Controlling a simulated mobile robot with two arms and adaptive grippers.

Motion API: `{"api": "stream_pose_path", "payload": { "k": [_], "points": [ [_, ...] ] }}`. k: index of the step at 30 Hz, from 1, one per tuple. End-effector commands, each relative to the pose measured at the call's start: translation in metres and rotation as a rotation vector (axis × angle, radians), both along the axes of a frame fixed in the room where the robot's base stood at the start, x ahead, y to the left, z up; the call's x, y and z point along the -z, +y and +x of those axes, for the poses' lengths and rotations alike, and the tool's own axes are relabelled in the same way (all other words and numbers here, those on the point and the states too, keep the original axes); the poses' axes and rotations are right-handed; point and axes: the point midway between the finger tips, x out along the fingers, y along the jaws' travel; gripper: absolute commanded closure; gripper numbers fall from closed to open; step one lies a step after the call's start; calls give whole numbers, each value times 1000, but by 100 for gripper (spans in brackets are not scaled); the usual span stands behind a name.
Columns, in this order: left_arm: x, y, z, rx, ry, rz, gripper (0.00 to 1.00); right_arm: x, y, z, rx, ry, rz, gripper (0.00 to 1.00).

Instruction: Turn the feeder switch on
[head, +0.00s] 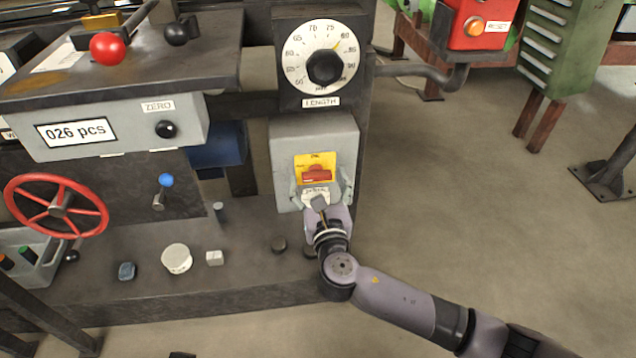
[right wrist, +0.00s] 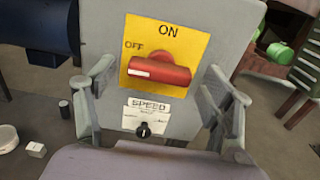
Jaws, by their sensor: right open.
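The switch is a red handle (head: 317,174) on a yellow plate (head: 302,161), on the front of a grey box (head: 285,135). In the right wrist view the red handle (right wrist: 160,72) lies nearly level, its white-marked end at the left, by OFF. ON is printed at the top of the yellow plate (right wrist: 193,47). My right gripper (head: 321,186) is open in front of the box, below the handle in the head view. In the right wrist view its fingers (right wrist: 158,82) stand to either side of the handle, apart from it. My left gripper is not in view.
A SPEED label and small black knob (right wrist: 143,130) sit below the switch. The LENGTH dial (head: 323,66) is above the box. A counter panel (head: 100,125), red handwheel (head: 56,207) and blue-tipped lever (head: 164,185) are to the left. Open floor (head: 470,200) lies right.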

Motion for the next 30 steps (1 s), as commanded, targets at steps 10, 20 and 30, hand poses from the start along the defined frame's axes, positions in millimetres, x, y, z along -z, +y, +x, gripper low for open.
{"api": "stream_pose_path", "payload": {
  "k": [10,20,30],
  "points": [
    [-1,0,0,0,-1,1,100,0,1,6,0,0,0,25],
    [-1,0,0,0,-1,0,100,0,1,6,0,0,0,45],
    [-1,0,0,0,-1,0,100,0,1,6,0,1,0,68]
  ]
}}
